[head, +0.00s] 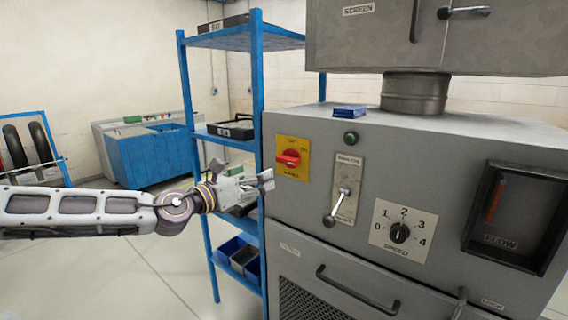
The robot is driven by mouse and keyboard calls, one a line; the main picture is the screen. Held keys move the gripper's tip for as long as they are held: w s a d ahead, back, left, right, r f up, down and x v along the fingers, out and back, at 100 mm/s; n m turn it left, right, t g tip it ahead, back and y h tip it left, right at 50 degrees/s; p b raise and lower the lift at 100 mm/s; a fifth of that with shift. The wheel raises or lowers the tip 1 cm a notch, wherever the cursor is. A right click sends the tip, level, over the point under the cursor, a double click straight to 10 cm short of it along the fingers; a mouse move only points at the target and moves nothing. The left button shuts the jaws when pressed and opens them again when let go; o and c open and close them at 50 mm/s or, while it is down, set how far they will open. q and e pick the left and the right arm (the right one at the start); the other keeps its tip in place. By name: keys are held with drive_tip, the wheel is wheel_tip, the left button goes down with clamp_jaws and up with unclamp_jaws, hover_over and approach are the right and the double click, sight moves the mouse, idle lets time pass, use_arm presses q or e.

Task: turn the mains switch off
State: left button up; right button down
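The mains switch (289,158) is a red rotary knob on a yellow plate, on the left of the grey machine's front. The plate has OFF at the top, ON at the upper right and a label below. The knob's grip lies roughly sideways; its exact setting is hard to read. My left gripper (267,181) comes in from the left, just left of and a little below the switch in the picture. It appears apart from the knob, with nothing seen in it. Its fingers are small and seen from the side, so their opening is unclear. My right gripper is out of view.
The grey machine (430,150) also carries a green button (351,138), a lever (338,208), a speed dial (400,232) and a flow gauge (515,215). A blue shelf rack (257,90) stands close behind my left gripper. Open floor lies at the lower left.

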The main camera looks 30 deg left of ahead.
use_arm(q)
drive_tip(key=shift+r+m, duration=0.1)
drive_tip(key=shift+m, duration=0.6)
drive_tip(key=shift+a, duration=0.1)
drive_tip(key=shift+w, duration=0.25)
